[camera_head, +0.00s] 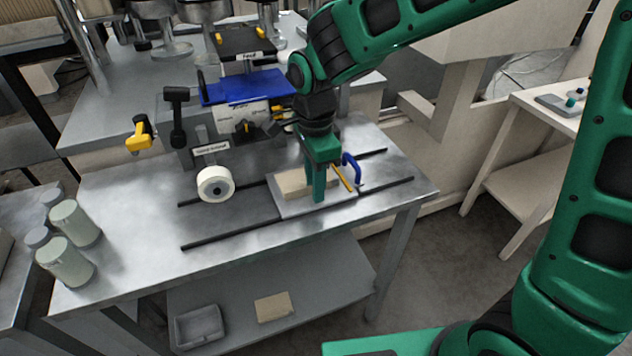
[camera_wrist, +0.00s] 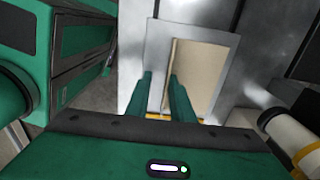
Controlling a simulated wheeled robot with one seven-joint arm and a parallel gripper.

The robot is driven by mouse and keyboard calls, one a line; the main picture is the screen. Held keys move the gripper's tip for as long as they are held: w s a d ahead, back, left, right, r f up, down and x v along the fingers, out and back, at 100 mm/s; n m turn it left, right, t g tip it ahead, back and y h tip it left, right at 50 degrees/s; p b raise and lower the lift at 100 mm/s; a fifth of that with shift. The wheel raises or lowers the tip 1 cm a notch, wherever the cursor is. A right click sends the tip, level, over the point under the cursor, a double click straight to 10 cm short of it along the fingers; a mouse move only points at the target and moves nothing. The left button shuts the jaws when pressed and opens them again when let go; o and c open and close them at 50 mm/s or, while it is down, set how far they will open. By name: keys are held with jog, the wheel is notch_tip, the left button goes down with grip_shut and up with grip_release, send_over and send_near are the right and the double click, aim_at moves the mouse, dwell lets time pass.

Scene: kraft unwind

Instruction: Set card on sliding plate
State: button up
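The card is a flat tan rectangle (camera_head: 293,183) lying on the light grey sliding plate (camera_head: 288,208) on the steel table. In the wrist view the card (camera_wrist: 208,68) covers the right part of the plate (camera_wrist: 156,52), and the plate's left strip is bare. My gripper (camera_head: 318,198) points down at the card's right side in the head view. In the wrist view its two fingers (camera_wrist: 160,82) are apart, with the card's left edge showing between them and the right finger overlapping the card. Whether the fingertips touch the card or plate is unclear.
Dark rails (camera_head: 300,215) run along the table. A blue handle (camera_head: 351,167) and an orange rod (camera_head: 343,178) are close beside my gripper. A white roll (camera_head: 215,184) stands left. Another tan piece (camera_head: 273,307) and a grey tray (camera_head: 199,326) are on the lower shelf.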

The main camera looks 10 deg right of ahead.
notch_tip(320, 180, up, 12)
jog(key=shift+r, duration=0.15)
dwell(0.4)
jog(key=s+d+f+n, duration=0.1)
jog(key=s+d+n, duration=0.25)
jog(key=d, duration=1.75)
jog(key=s+d+f+n, duration=0.2)
jog(key=s+d, duration=0.5)
jog(key=s, duration=0.1)
jog(key=s+d+f+n, duration=0.3)
jog(key=s+d, duration=0.4)
jog(key=s, duration=0.2)
jog(key=shift+s+d+f, duration=0.2)
jog(key=shift+d+f, duration=0.1)
jog(key=shift+f, duration=0.05)
